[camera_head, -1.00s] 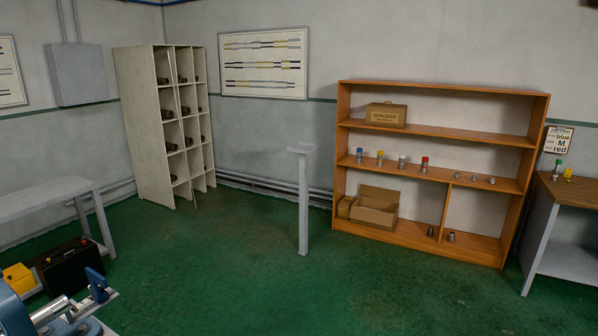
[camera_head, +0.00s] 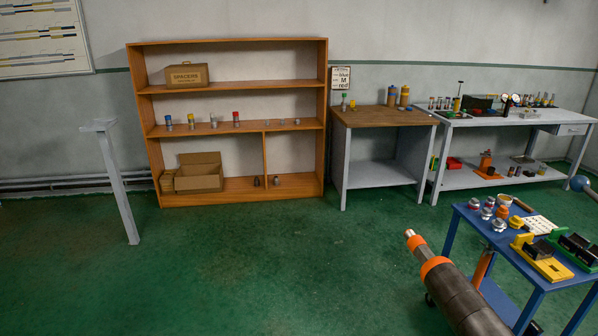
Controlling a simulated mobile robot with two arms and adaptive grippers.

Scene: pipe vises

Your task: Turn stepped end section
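A thick dark grey pipe (camera_head: 464,301) slants in from the bottom edge at the lower right. Its upper end steps down to a narrower grey section (camera_head: 427,252), with an orange band at the step and another near the small pale tip. What holds the pipe is out of view, and I cannot tell whether its end section is turned. Neither of my grippers shows.
A blue table (camera_head: 488,233) with small fittings and yellow and green devices stands right of the pipe. An orange shelf (camera_head: 229,85), a wood-topped bench (camera_head: 382,118) and a long grey workbench (camera_head: 515,117) line the wall. A grey post (camera_head: 117,180) stands left. Green floor is clear.

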